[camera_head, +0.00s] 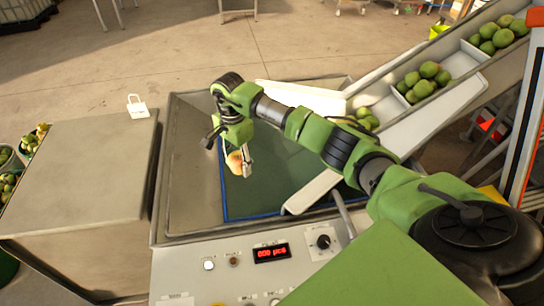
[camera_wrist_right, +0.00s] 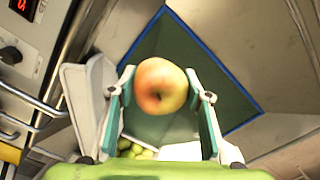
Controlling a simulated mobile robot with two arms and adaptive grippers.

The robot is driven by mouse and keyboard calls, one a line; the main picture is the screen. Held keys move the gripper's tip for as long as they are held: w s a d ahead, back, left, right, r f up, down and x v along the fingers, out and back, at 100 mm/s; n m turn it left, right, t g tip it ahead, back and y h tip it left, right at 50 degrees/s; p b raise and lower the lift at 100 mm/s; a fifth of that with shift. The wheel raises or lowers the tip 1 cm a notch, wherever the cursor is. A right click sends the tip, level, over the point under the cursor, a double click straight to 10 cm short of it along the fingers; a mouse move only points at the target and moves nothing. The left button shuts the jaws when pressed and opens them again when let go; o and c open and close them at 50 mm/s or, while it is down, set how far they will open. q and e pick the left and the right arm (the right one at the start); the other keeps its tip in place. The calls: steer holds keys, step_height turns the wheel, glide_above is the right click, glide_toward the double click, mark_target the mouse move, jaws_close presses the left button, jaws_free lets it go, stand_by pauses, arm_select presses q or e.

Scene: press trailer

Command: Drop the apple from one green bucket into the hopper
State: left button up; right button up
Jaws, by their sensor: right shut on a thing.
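My right gripper (camera_head: 238,163) is above the hopper (camera_head: 185,150), a metal basin with a dark green, blue-edged floor. It is shut on a yellow-red apple (camera_head: 235,160). In the right wrist view the apple (camera_wrist_right: 161,86) sits between the two fingers of the right gripper (camera_wrist_right: 162,95), with the hopper's green floor (camera_wrist_right: 215,90) below it. The green buckets (camera_head: 10,160) at the left edge hold green and yellow fruit. My left gripper is not in view.
A conveyor (camera_head: 470,65) with green apples slopes up to the right from the hopper. A grey metal table (camera_head: 85,170) stands left of the hopper, with a small white tag-like object (camera_head: 137,106) at its far edge. A control panel (camera_head: 235,265) with a red display is in front.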

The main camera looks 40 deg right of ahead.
steer(key=shift+s+f, duration=0.1)
steer(key=shift+f, duration=0.4)
step_height(320, 180, down, 5)
steer(key=b, duration=0.3)
steer(key=shift+r, duration=0.1)
steer(key=o, duration=1.3)
step_height(320, 180, up, 12)
